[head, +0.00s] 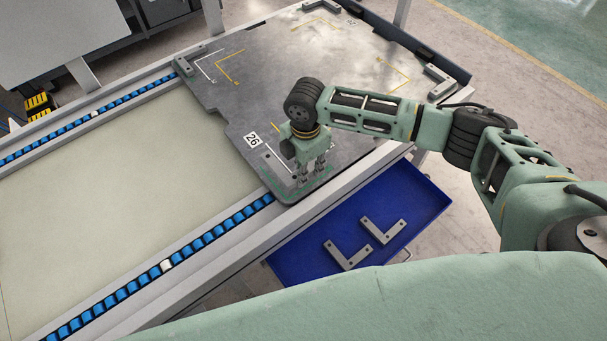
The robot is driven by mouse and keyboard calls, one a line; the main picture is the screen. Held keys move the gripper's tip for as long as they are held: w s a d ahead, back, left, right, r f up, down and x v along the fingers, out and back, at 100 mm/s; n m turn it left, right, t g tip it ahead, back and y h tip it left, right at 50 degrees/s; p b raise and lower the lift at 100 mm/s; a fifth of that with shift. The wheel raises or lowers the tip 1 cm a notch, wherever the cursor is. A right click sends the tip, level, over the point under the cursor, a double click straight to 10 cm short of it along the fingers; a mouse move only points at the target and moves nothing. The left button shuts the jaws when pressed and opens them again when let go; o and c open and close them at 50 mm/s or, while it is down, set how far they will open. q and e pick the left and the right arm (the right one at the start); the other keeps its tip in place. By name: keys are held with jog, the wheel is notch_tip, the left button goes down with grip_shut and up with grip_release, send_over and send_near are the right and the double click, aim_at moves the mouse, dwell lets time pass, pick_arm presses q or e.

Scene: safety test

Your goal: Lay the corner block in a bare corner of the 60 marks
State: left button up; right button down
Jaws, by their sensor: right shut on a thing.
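My right gripper (308,176) points down at the near corner of the dark grey plate (290,75). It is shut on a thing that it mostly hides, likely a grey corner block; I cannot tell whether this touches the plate. Grey corner blocks sit at the plate's left corner (184,66) and right corner (441,82). The mark numbers are mostly unreadable. My left gripper is not in view.
A blue tray (425,205) below the plate's near side holds two grey L-shaped blocks (347,255) (383,231). A conveyor with blue rollers (150,275) runs at the left. The pale surface (110,190) between the roller rows is clear.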

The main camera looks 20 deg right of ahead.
jog(key=shift+w+a+f, duration=0.15)
jog(key=shift+w+f, duration=0.1)
jog(key=shift+f, duration=1.85)
jog(key=shift+f, duration=0.1)
jog(key=c, duration=1.5)
grip_release()
notch_tip(320, 180, up, 12)
jog(key=shift+r, duration=0.1)
jog(key=shift+s, duration=0.1)
